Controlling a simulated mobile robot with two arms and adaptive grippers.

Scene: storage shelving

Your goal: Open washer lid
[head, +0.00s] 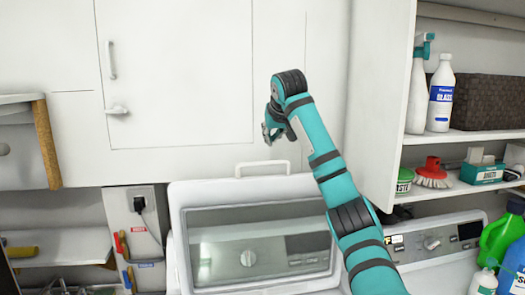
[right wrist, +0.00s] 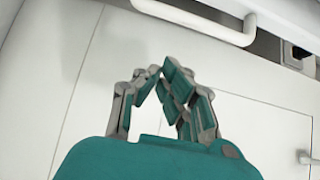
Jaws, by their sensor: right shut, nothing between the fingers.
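The washer lid (head: 178,225) is a white frame with a glass window, low in the middle of the head view. It stands raised and tilted up, and a control panel with a knob shows through its glass. Its white bar handle (head: 262,164) is on the upper edge. The handle also shows at the top of the right wrist view (right wrist: 195,22). My right gripper (head: 268,136) is above the handle, apart from it, in front of the white cabinet. In the right wrist view its fingertips (right wrist: 158,72) meet, shut and empty. My left gripper is not in view.
White cabinet doors (head: 185,70) fill the back above the lid. At right, an open cabinet door (head: 378,90) stands beside shelves with bottles (head: 440,95) and a red brush (head: 432,172). A second machine's panel (head: 440,242) is lower right. A wall outlet panel (head: 140,225) is left.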

